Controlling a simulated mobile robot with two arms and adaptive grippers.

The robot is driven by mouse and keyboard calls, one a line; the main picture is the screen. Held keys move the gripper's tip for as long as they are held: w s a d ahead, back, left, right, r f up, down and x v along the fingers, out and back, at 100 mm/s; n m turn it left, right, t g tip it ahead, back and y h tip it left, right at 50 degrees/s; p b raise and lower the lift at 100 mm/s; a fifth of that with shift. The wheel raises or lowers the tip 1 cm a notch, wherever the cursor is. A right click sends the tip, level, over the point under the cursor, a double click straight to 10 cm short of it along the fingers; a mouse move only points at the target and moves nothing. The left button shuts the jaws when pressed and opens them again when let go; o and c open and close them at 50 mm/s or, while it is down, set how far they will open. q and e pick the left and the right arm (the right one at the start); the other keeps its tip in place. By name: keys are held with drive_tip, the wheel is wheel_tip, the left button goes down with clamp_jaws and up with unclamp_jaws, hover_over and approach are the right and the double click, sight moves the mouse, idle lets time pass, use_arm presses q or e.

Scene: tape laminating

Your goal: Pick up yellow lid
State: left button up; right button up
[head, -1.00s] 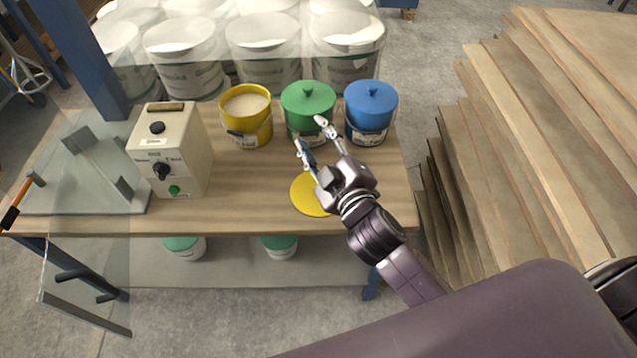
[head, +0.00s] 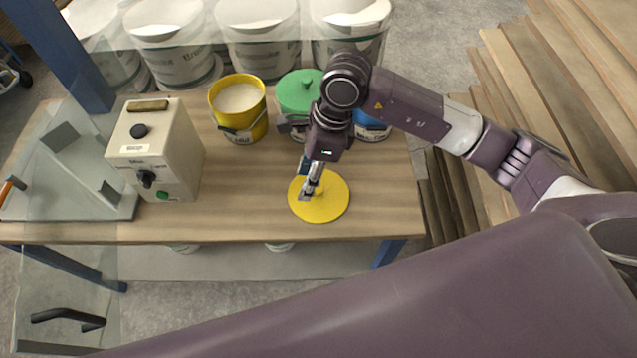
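The yellow lid (head: 333,203) is a flat round disc lying on the wooden table (head: 240,213) near its front edge. My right gripper (head: 309,192) points down over the left part of the lid, with its fingertips at or just above the lid's surface. The fingers are seen nearly edge-on and partly overlap, so I cannot tell how far apart they are. Any knob on the lid is hidden by them. My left gripper is not in view.
Behind the lid stand an open yellow bucket (head: 239,106), a green-lidded bucket (head: 295,92) and a blue bucket (head: 371,127), the last mostly hidden by my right arm. A beige control box (head: 155,150) stands at left. Stacked boards (head: 515,120) lie at right.

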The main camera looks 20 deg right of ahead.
drive_tip(key=h, duration=0.2)
hover_over(319, 188)
drive_tip(key=d, duration=0.1)
drive_tip(key=shift+f, duration=0.15)
drive_tip(key=f, duration=0.2)
drive_tip(key=f+p, duration=0.1)
drive_tip(key=f, duration=0.2)
drive_tip(key=a+f+p, duration=0.1)
drive_tip(key=f, duration=0.1)
drive_tip(key=shift+f, duration=0.2)
clamp_jaws()
